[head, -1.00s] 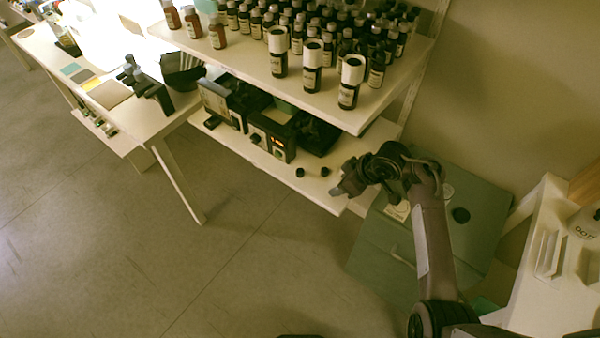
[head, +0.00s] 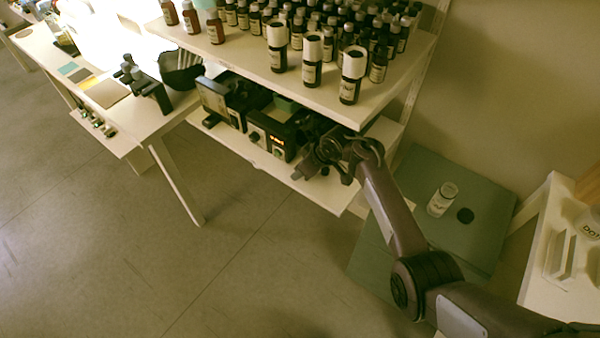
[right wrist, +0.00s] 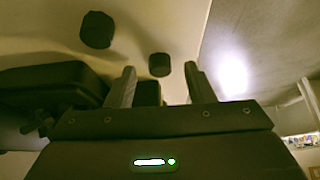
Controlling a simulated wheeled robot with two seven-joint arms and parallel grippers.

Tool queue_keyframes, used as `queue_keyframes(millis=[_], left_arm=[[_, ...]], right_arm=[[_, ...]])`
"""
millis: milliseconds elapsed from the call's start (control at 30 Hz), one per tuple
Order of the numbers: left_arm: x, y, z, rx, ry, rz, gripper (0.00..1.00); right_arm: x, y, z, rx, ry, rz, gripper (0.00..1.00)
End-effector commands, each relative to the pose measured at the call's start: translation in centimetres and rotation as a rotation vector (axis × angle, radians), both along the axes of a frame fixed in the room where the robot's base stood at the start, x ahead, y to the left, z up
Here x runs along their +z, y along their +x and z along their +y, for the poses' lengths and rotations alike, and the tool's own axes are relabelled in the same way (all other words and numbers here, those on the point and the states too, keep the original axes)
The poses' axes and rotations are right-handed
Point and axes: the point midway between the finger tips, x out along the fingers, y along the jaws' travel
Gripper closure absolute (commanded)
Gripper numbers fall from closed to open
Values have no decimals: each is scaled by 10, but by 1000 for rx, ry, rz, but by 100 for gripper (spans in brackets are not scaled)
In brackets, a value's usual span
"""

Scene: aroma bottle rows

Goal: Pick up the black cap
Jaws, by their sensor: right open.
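Two small black caps sit on the lower shelf. In the right wrist view, the nearer-looking cap (right wrist: 97,29) is left of the fingers, and the other cap (right wrist: 159,64) appears between the fingertips, apart from both. In the head view one cap (head: 325,170) shows just right of the fingers; the other is hidden by my gripper. My right gripper (head: 303,172) is over the lower shelf's front part, open and empty. It also shows in the right wrist view (right wrist: 160,75). My left gripper is not in view.
The upper shelf (head: 330,105) with bottle rows overhangs the lower shelf. A black device (head: 272,138) with a lit display stands behind the caps.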

Motion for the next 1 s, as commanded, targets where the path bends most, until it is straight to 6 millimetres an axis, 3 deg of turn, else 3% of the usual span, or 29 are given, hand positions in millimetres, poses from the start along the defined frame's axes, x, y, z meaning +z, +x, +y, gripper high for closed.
queue_keyframes(millis=[300,667,1000], left_arm=[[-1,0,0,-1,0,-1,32],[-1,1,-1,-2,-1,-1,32],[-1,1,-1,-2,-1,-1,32]], right_arm=[[-5,2,2,0,-1,-1,52],[-5,2,2,0,-1,-1,99],[-5,2,2,0,-1,-1,100]])
